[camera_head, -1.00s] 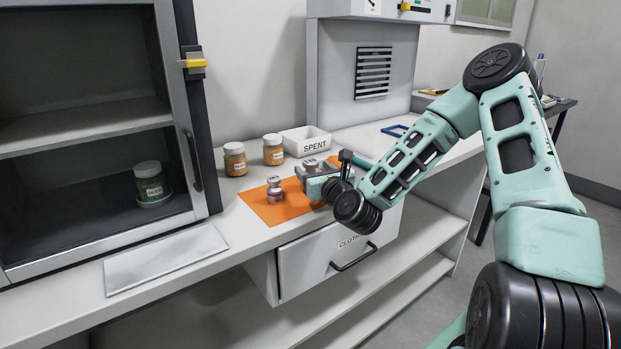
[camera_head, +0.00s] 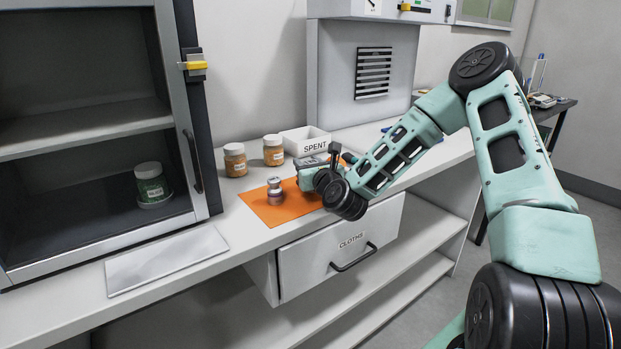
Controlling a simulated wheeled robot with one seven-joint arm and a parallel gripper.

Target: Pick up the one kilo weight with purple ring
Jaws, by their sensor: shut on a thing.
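A silver weight with a knob (camera_head: 275,191) stands upright on the orange mat (camera_head: 265,212); the colour of its band is too small to tell surely. My gripper (camera_head: 301,178) is over the right part of the mat, low and just right of this weight, with a small gap between them. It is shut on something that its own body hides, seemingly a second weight. The ring of the held thing does not show.
Two orange-brown jars (camera_head: 235,160) and a white box marked SPENT (camera_head: 306,136) stand behind the mat. An open cabinet with a green jar (camera_head: 150,184) is at left. A white board (camera_head: 166,260) lies on the counter's front left.

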